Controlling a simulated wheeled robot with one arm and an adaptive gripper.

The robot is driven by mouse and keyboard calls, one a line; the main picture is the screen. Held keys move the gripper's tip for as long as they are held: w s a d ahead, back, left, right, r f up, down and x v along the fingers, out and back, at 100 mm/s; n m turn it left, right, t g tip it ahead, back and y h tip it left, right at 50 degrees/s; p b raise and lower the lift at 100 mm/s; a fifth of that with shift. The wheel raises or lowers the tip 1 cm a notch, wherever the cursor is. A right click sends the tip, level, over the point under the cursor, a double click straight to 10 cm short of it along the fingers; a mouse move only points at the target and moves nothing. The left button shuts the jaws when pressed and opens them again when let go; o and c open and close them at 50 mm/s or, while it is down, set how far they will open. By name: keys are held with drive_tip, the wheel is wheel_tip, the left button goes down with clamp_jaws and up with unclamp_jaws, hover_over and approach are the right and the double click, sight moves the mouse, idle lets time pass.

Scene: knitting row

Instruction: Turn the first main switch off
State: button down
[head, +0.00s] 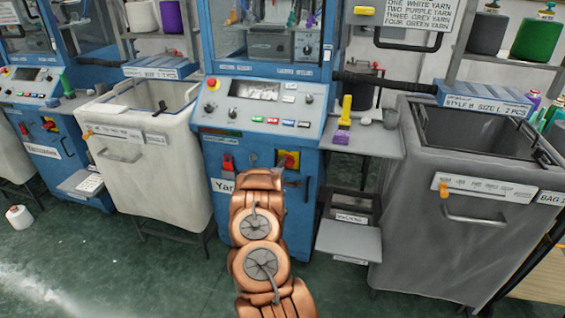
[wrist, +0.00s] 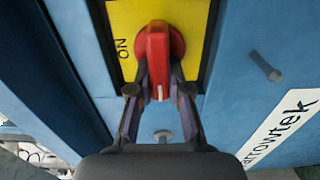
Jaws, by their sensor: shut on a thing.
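The main switch (wrist: 158,45) is a red rotary knob on a yellow plate (wrist: 196,14) in the wrist view. Its bar-shaped handle points down the picture, with a white mark near its lower end. The word ON, turned sideways, stands left of the knob. My gripper (wrist: 159,88) is shut on the lower end of the handle, one finger on each side. In the head view the yellow plate of the switch (head: 291,158) shows on the front of the middle blue machine (head: 258,139). My arm hides the fingers there.
A white bin (head: 178,140) stands left of the machine and a grey bin (head: 420,235) right of it. A small shelf (head: 372,139) and a lower tray (head: 349,242) jut out on the right. Another blue machine (head: 60,150) is further left.

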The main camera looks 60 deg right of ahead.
idle(0.4)
drive_tip(key=c, duration=1.1)
unclamp_jaws()
drive_tip(key=shift+a, duration=0.1)
drive_tip(key=v, duration=1.2)
